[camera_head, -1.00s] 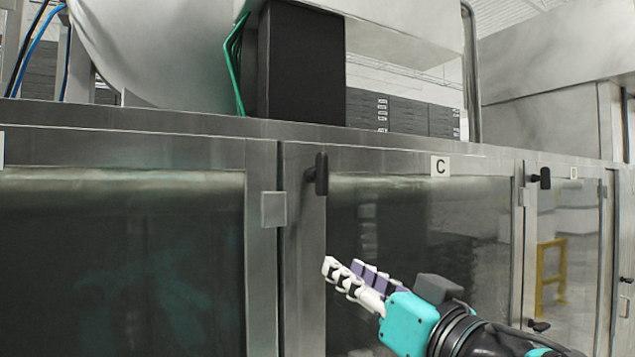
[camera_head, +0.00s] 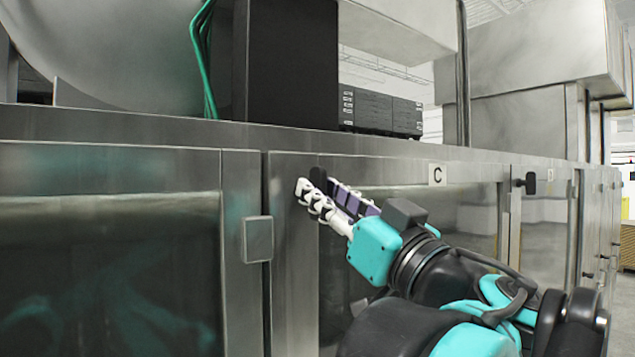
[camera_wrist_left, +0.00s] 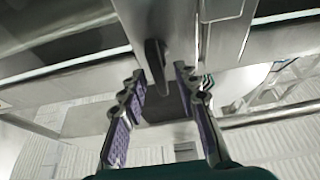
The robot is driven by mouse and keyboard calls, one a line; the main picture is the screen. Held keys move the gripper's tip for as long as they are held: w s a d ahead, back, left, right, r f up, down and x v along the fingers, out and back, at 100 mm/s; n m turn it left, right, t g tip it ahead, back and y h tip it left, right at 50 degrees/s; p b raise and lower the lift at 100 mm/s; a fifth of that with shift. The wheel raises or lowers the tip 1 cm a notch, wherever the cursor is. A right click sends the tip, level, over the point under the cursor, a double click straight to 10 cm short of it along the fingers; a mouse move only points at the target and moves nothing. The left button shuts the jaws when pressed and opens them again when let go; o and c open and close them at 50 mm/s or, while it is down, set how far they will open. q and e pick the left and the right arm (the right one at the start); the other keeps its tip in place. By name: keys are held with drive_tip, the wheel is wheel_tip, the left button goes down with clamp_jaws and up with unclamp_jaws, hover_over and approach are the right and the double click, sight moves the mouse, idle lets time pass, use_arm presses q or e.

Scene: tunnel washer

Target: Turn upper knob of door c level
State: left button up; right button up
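Door C (camera_head: 415,215) is a steel-framed glass door with a white "C" label (camera_head: 437,174) on its top rail. Its upper knob (camera_head: 318,178) is a small black handle at the upper left of the door frame, mostly hidden behind my fingers in the head view. My left gripper (camera_head: 320,187) is at the knob with its fingers apart. In the left wrist view, the dark elongated knob (camera_wrist_left: 155,66) shows between the two open fingertips, closer to the left one in the picture. I see no clear grip on it. My right gripper is not in view.
A square steel hinge block (camera_head: 257,239) sits left of door C. A neighbouring door at the right has its own black knob (camera_head: 531,183). A black box (camera_head: 287,65) and green cables (camera_head: 201,60) are above the ledge.

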use_arm(q)
drive_tip(key=shift+x, duration=1.1)
drive_tip(key=shift+s+d, duration=0.15)
drive_tip(key=shift+s, duration=0.05)
drive_tip(key=shift+w, duration=0.1)
clamp_jaws()
